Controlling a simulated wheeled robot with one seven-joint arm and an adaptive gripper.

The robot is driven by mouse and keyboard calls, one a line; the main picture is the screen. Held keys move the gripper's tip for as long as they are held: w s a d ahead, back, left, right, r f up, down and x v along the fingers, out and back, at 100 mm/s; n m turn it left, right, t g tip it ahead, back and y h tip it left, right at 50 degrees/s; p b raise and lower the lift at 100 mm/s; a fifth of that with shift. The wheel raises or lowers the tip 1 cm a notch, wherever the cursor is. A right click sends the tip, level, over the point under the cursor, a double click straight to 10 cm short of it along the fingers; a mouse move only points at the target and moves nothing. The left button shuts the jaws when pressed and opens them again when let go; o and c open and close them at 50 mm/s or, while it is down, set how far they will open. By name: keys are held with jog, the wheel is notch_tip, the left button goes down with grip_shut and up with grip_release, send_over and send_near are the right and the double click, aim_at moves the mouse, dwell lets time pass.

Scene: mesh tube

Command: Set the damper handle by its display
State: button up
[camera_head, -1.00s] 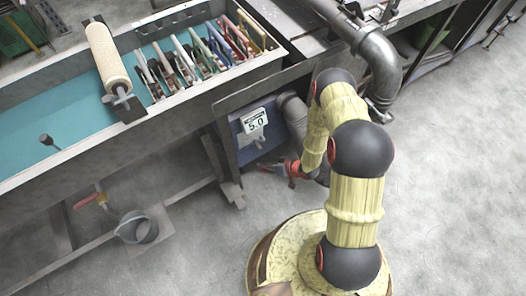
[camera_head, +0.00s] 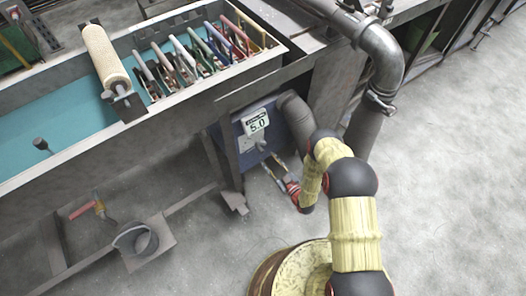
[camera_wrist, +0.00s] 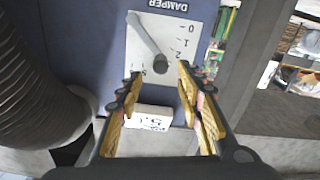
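The white display (camera_head: 257,123) on the blue panel reads 5.0 in the head view. In the wrist view the display (camera_wrist: 150,117) appears upside down between my fingers. The grey damper handle (camera_wrist: 147,42) lies across a white scale plate (camera_wrist: 205,15) marked DAMPER. Its dark rounded end is near my fingertips, between the visible 2 and 5 marks; the marks between are hidden. My gripper (camera_wrist: 158,72) is open, with one finger on each side of that end. I cannot tell whether either finger touches it. The gripper (camera_head: 273,165) shows below the display in the head view.
A ribbed grey hose (camera_wrist: 40,75) is close on the left in the wrist view. The panel (camera_head: 242,150) stands under a long blue-lined trough (camera_head: 60,120). Open floor lies to the right.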

aim_at(262, 153)
jog(key=b+x, duration=0.2)
jog(key=x, duration=0.4)
jog(key=shift+f, duration=0.15)
jog(key=shift+w+a, duration=0.4)
jog(key=shift+w, duration=0.1)
jog(key=shift+c, duration=0.4)
grip_shut()
jog(key=shift+s, duration=0.1)
